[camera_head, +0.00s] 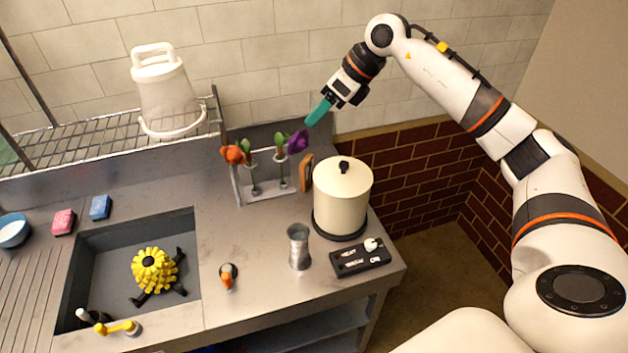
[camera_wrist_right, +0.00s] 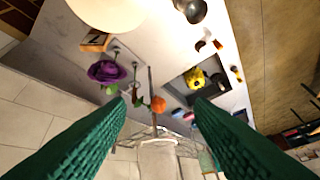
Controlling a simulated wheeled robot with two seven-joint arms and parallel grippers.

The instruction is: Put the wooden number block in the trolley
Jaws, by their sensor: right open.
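The wooden number block (camera_head: 306,172) stands on the steel counter, between the flower stand and the cream pot, close to the pot's left side. It also shows in the right wrist view (camera_wrist_right: 95,40) at upper left, beside the purple flower. Any number on it is too small to read. My right gripper (camera_head: 319,112) is above the back of the counter, higher than the block and apart from it. Its green fingers are spread and empty in the right wrist view (camera_wrist_right: 160,108). I cannot make out a trolley. My left gripper is out of view.
The flower stand (camera_head: 268,193) holds orange and purple flowers left of the block. The cream pot (camera_head: 342,196) is at its right. A metal cup (camera_head: 299,247) and a black control box (camera_head: 361,257) stand in front. The sink (camera_head: 95,258) lies left.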

